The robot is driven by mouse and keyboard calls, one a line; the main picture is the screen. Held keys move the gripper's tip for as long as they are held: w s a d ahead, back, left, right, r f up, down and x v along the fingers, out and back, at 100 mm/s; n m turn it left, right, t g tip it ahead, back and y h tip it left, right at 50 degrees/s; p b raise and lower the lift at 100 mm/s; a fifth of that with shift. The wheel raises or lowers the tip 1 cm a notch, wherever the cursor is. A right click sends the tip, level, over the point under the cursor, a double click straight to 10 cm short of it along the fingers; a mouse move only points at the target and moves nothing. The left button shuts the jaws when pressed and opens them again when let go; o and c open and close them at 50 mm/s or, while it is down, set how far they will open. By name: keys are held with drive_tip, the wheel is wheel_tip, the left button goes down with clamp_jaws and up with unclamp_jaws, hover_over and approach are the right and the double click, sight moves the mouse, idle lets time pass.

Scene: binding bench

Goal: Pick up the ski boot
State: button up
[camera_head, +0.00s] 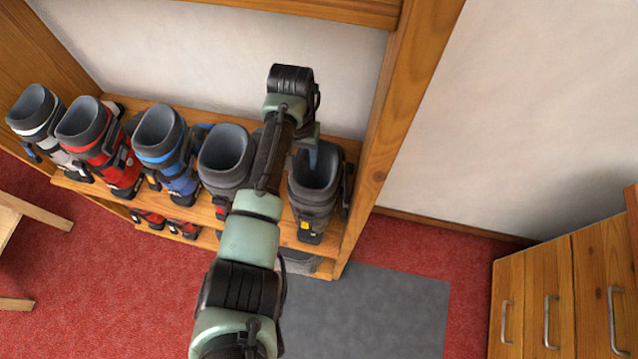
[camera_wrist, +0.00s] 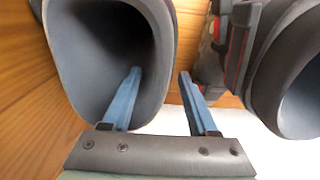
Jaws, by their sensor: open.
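A dark grey ski boot (camera_head: 315,196) stands upright at the right end of the shelf, beside the wooden post. My arm partly covers it in the head view. In the wrist view this boot (camera_wrist: 62,62) fills the left side, its wide opening facing the camera. My gripper (camera_wrist: 160,75) is open, with its two blue fingers on either side of the boot's cuff wall. One finger overlaps the opening; the other is outside, in the gap toward the neighbouring boot. I cannot tell how deep the first finger reaches. Nothing is held.
A grey boot (camera_head: 225,158) stands left of it, with blue (camera_head: 168,160), red (camera_head: 98,150) and white (camera_head: 42,120) boots further left. A wooden post (camera_head: 385,120) rises close on the right. Drawers (camera_head: 560,285) stand at the right; a grey mat (camera_head: 375,315) lies on the red floor.

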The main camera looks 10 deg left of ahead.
drive_tip(key=shift+f, duration=0.1)
drive_tip(key=shift+c, duration=0.2)
clamp_jaws()
drive_tip(key=shift+a, duration=0.15)
idle(1.0)
